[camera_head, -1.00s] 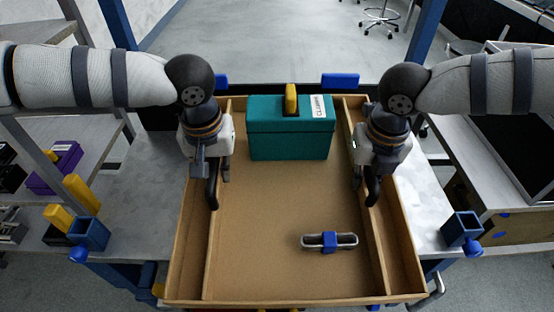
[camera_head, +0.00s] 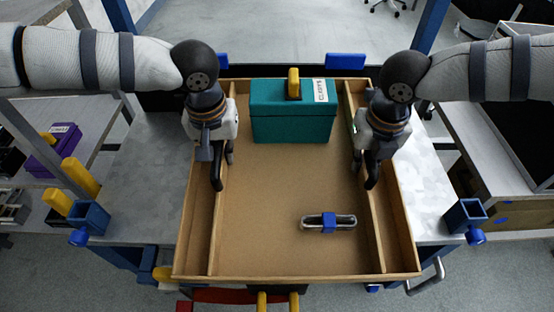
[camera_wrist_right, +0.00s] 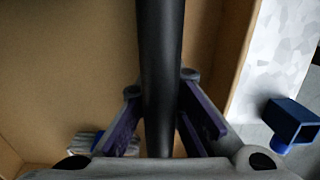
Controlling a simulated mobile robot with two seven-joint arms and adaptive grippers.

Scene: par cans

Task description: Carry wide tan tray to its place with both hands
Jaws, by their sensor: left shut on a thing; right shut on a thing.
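The wide tan tray (camera_head: 270,190) fills the middle of the head view, with a raised rim and two inner dividers. A teal box (camera_head: 292,120) with a yellow handle and white label stands at its far end. A small clear-and-blue object (camera_head: 328,223) lies near its front right. My left gripper (camera_head: 222,172) is at the left divider and my right gripper (camera_head: 368,170) is at the right divider, both shut on the tray. In the right wrist view a black bar (camera_wrist_right: 160,70) runs between the purple fingers. The exact contacts are hidden in the head view.
A grey worktop (camera_head: 140,190) shows on both sides of the tray. Blue square sockets stand at its left (camera_head: 90,216) and right (camera_head: 465,215) front corners. A purple box (camera_head: 52,148) sits on a left shelf. A red item (camera_head: 230,296) shows below the tray's front edge.

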